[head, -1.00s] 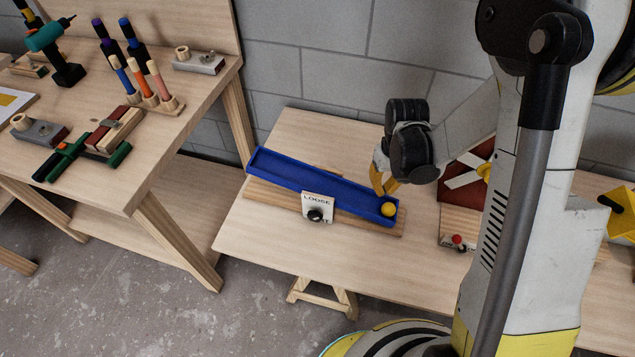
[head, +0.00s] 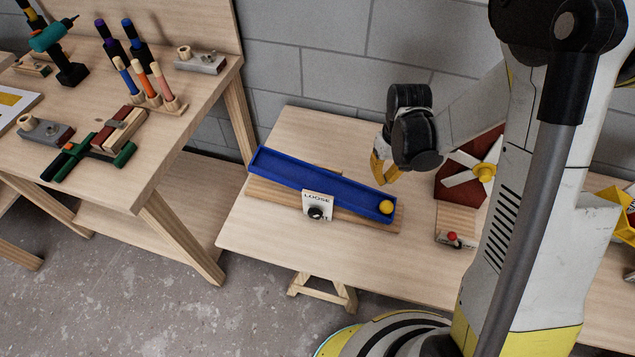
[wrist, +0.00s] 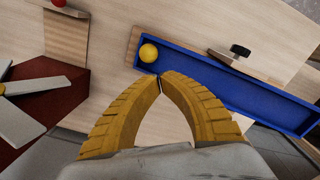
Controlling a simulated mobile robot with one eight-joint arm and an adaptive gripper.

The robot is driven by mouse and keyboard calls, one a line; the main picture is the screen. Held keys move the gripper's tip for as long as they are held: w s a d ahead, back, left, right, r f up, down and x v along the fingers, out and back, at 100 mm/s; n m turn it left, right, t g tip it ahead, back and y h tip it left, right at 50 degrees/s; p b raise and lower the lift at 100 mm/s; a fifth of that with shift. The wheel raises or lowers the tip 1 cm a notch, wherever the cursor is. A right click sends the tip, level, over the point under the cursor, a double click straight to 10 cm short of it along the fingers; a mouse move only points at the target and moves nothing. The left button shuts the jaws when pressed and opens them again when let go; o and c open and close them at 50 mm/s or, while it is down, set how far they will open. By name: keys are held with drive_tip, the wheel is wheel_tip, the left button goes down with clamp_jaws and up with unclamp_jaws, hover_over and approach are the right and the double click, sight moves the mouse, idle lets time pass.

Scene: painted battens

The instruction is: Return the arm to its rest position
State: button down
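My gripper (head: 382,176) is above the low table, just behind the right end of a blue tilted trough (head: 310,184). Its yellow fingers meet at the tips in the wrist view (wrist: 160,77), with nothing between them. A yellow ball (head: 386,207) rests in the right, lower end of the trough, apart from the fingers. The ball also shows in the wrist view (wrist: 148,53), just beyond the fingertips.
A white "LOOSE" plate (head: 317,204) with a black knob fronts the trough. A white-bladed fan (head: 484,173) and a red-knobbed board (head: 453,238) stand right of the gripper. A workbench (head: 180,130) with tools is at left. A block wall (head: 330,50) closes the back.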

drive_tip(key=s+r+t, duration=0.2)
drive_tip(key=s+r, duration=0.2)
drive_tip(key=r, duration=0.3)
drive_tip(key=s+r+m+t, duration=0.1)
drive_tip(key=s+r, duration=0.3)
drive_tip(key=r, duration=0.4)
drive_tip(key=s+r+m+t, duration=0.1)
drive_tip(key=s+r+t, duration=0.3)
drive_tip(key=r, duration=0.3)
drive_tip(key=shift+s+r, duration=0.35)
idle(5.0)
